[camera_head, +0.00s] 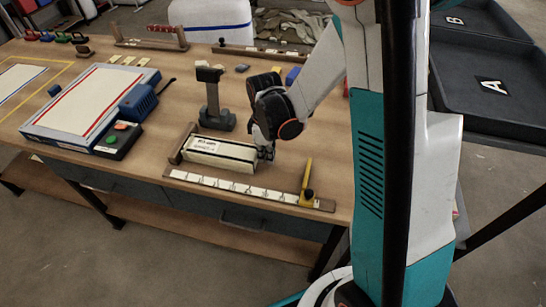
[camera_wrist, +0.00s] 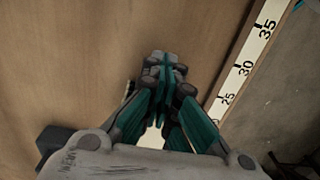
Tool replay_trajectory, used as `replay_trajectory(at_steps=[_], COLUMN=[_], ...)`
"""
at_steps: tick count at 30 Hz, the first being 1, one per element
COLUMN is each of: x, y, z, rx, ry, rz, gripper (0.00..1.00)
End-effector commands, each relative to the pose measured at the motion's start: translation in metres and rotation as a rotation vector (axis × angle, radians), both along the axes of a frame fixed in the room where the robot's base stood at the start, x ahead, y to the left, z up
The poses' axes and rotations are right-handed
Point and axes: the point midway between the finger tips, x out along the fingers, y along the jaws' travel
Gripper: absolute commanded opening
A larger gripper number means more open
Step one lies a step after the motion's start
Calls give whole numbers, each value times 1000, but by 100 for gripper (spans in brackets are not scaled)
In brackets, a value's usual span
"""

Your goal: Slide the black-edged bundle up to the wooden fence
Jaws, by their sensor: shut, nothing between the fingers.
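The black-edged bundle (camera_head: 222,154) is a long, cream, folded cloth lying flat on the table, with dark lines along its edges and a small label on top. The wooden fence (camera_head: 183,145) is a short brown bar standing across the bundle's left end. The two look very close; I cannot tell whether they touch. My gripper (camera_head: 265,153) is low at the bundle's right end, fingers pointing down. In the wrist view my gripper (camera_wrist: 163,68) is shut and empty. A pale patch, possibly the bundle, shows between the finger links there; most of the bundle is hidden.
A ruler strip (camera_head: 240,188) runs along the table's front edge, with a yellow marker (camera_head: 306,190) at its right; the strip also shows in the wrist view (camera_wrist: 245,68). A dark stand (camera_head: 215,110) rises behind the bundle. A white board (camera_head: 85,100) and button box (camera_head: 118,140) lie left.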

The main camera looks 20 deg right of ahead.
Motion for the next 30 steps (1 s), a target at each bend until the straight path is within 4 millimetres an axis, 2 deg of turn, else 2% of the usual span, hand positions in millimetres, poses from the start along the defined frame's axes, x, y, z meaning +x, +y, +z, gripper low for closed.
replay_trajectory(at_steps=[10,16,30], x=[1,11,10], y=[2,16,16], z=[0,0,0], rx=[0,1,4], ry=[0,0,-3], rz=[1,2,2], gripper=[0,0,0])
